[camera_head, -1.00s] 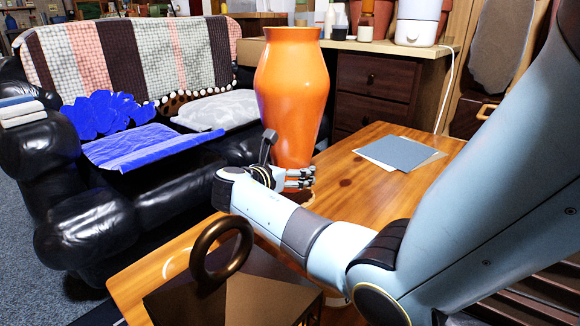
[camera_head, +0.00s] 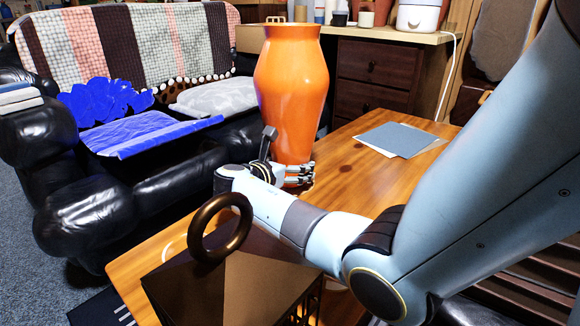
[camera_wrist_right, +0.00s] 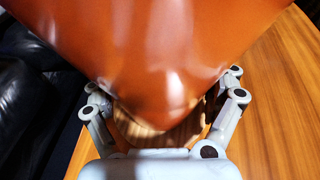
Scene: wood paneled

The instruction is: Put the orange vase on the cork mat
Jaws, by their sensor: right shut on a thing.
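The tall orange vase (camera_head: 291,85) stands upright over the wooden table in the head view. My right gripper (camera_head: 285,172) is shut on its narrow lower part, reaching in from the right. In the right wrist view the vase (camera_wrist_right: 160,50) fills the upper middle, between the two fingers of the gripper (camera_wrist_right: 163,105). Its base is partly hidden by the gripper, and I cannot tell whether it touches the table. I cannot make out a cork mat in either view. My left gripper is not in view.
The wooden table (camera_head: 345,185) has a blue-grey sheet (camera_head: 397,139) on white paper at its far right. A dark lantern-like object with a bronze ring (camera_head: 221,228) stands at the near edge. A black sofa (camera_head: 85,215) is left of the table, drawers (camera_head: 376,62) behind.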

